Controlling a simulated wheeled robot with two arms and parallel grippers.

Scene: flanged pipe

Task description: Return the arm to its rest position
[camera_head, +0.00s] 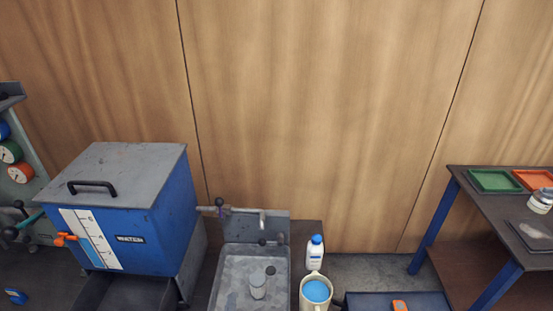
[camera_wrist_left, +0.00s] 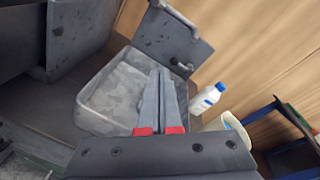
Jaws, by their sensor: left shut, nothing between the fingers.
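My left gripper (camera_wrist_left: 160,74) shows in the left wrist view. Its two long grey fingers with red parts at their base are together, with nothing between them. In that view the fingers lie in front of the grey sink (camera_wrist_left: 105,95). I cannot clearly make out this gripper in the head view. The sink also shows in the head view (camera_head: 232,291), at the bottom centre, with a small grey cylinder (camera_head: 258,286) in it. My right gripper is not in view.
A blue water tank (camera_head: 150,225) stands left of the sink. A white bottle (camera_head: 314,254) and a cup of blue liquid (camera_head: 316,291) stand to its right. A blue-framed table (camera_head: 485,205) with green (camera_head: 494,181) and orange trays (camera_head: 535,179) is at far right. A wooden wall (camera_head: 320,110) is behind.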

